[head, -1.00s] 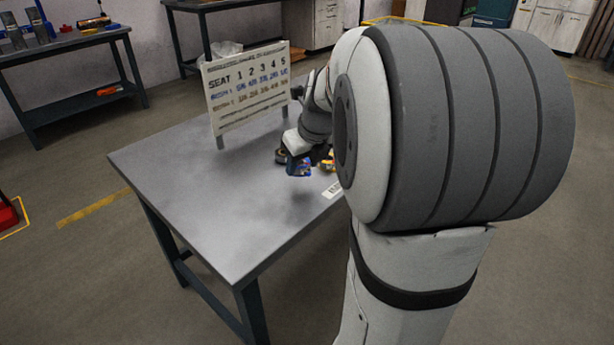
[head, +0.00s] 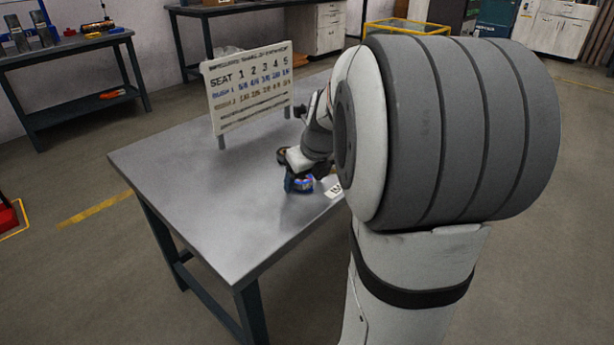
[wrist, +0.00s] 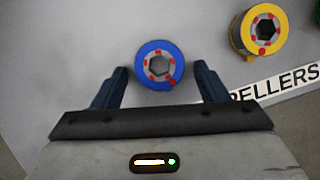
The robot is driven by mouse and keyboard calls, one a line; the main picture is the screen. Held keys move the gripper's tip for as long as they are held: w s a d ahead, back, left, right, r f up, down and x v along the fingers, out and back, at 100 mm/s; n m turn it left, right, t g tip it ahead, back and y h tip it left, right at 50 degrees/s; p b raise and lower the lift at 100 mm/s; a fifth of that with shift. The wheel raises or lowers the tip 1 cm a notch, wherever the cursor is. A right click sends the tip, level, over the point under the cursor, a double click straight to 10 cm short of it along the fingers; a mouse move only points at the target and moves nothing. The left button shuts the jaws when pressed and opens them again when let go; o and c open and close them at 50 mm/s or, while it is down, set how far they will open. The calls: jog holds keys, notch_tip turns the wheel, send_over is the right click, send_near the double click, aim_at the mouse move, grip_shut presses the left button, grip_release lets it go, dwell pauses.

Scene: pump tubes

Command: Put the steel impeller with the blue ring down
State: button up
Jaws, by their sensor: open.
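The steel impeller with the blue ring (wrist: 146,50) stands on the grey table between the fingers of my gripper (wrist: 160,80) in the wrist view. Red marks circle its dark hexagonal centre. The fingers are open, with a gap on each side of the blue ring. In the head view the blue-ringed impeller (head: 298,184) is on the table, just below my gripper (head: 300,165). My arm partly hides this spot in the head view.
An impeller with a yellow ring (wrist: 249,38) stands to the right, near a white label strip (wrist: 275,85) ending in "PELLERS". A white seat board (head: 250,92) stands at the table's back. The left part of the table (head: 190,185) is clear.

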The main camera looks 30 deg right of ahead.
jog(key=p+v, duration=0.6)
jog(key=v, duration=0.5)
jog(key=s+a+f+n, duration=0.1)
jog(key=s+a+n, duration=0.1)
jog(key=n, duration=0.3)
jog(key=s+a+f+n+g, duration=0.1)
jog(key=s+a+n, duration=0.1)
jog(key=a+n, duration=0.2)
jog(key=s+a+f+n, duration=0.1)
jog(key=s+a+n, duration=0.1)
jog(key=n, duration=0.5)
jog(key=shift+a+f+n+g, duration=0.4)
jog(key=shift+a, duration=0.3)
jog(key=s+a+f+n, duration=0.1)
jog(key=s+n, duration=0.1)
jog(key=n, duration=0.4)
jog(key=s+a+f+n+g, duration=0.1)
jog(key=s+a+f+n, duration=0.1)
jog(key=n, duration=0.4)
jog(key=s+a+f+n, duration=0.2)
jog(key=s+n, duration=0.1)
jog(key=n, duration=0.3)
jog(key=shift+s+a+g, duration=0.15)
jog(key=shift+s+g, duration=0.15)
jog(key=shift+s, duration=0.1)
